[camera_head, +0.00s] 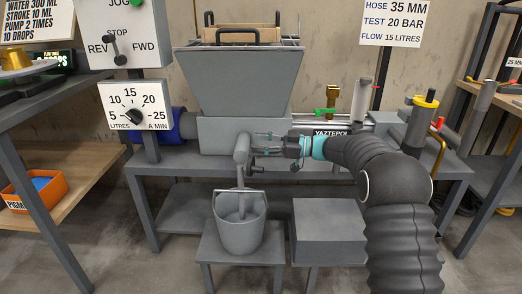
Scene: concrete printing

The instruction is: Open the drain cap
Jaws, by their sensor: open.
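A grey drain fitting (241,156) with a rounded front end sticks out low on the front of the grey hopper machine (245,85). A thin grey length runs down from it toward the bucket. I cannot clearly tell the cap from the fitting. My gripper (260,143) reaches in from the right, just right of the fitting, with its fingers pointing left. Its fingers are apart with nothing seen between them. I cannot tell whether a fingertip touches the fitting.
A grey bucket (240,229) stands on a low stand (243,257) below the fitting. A grey block (328,232) is right of it. A dial panel (134,107) stands to the left. Valves with red and green handles (424,103) rise at the right. Side benches flank the floor.

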